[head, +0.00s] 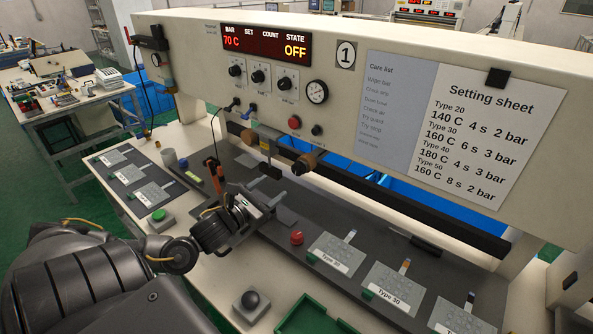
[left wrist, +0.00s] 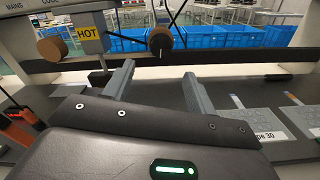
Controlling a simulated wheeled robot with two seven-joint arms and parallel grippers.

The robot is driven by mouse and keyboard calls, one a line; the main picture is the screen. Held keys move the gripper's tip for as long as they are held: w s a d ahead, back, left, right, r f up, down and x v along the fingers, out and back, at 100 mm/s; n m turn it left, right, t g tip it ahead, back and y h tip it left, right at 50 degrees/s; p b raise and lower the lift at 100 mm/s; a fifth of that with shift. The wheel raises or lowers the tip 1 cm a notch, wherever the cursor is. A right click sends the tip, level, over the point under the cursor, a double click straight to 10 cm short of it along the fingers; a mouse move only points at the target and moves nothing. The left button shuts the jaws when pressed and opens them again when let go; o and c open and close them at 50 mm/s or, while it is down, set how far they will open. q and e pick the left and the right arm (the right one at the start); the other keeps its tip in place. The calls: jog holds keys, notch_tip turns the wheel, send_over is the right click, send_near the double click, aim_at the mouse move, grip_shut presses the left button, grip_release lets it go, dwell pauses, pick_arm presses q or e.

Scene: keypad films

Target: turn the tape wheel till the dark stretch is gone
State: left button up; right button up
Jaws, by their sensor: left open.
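Two brown rolls sit under the machine's front panel. The right roll, which looks like the tape wheel (head: 308,160), has a dark hub and also shows in the left wrist view (left wrist: 160,38). The left roll (head: 249,136) shows at the upper left of the left wrist view (left wrist: 52,48). Between them hangs a pale block with a yellow HOT label (left wrist: 88,33). I cannot make out a dark stretch of tape. My left gripper (head: 272,193) is open and empty, below and in front of the right roll, apart from it (left wrist: 158,72). My right gripper is out of view.
The display (head: 266,40) reads BAR 70 C, STATE OFF. A setting sheet (head: 485,125) hangs at the right. Keypads (head: 335,254) lie on the dark bench strip beside a red button (head: 297,237). A green tray (head: 308,318) is at the front. Blue crates (head: 420,205) stand behind.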

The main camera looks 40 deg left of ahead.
aim_at(296, 170)
pick_arm(q)
jog(key=w+p, duration=0.2)
jog(key=w, duration=0.7)
jog(key=shift+w+r, duration=0.1)
jog(key=shift+w, duration=0.1)
jog(key=shift+w+p, duration=0.3)
jog(key=shift+w, duration=0.3)
jog(key=c, duration=1)
